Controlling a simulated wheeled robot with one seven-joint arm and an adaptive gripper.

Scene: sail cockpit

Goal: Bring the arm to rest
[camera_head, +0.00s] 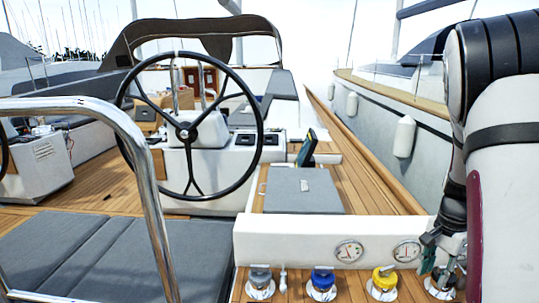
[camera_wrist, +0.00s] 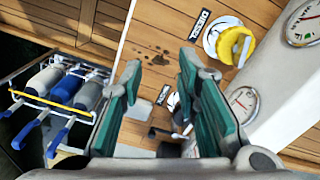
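My gripper (camera_head: 430,256) hangs at the lower right of the head view, mostly hidden behind my own arm. It is low over the teak deck strip, close to a dark-topped deck filler (camera_head: 440,284). In the wrist view my gripper (camera_wrist: 165,90) shows two teal finger pads spread wide apart, with nothing held between them. A dark fitting (camera_wrist: 182,115) shows beyond the gap between the fingers, partly hidden by the right finger. I cannot tell the exact distance to it.
A yellow-topped filler (camera_head: 383,279), a blue-topped filler (camera_head: 322,281) and a grey-topped one (camera_head: 261,278) line the teak. Gauges (camera_head: 349,251) sit on the white coaming. A rack of handles (camera_wrist: 62,88) is left in the wrist view. The steering wheel (camera_head: 188,128) stands farther forward.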

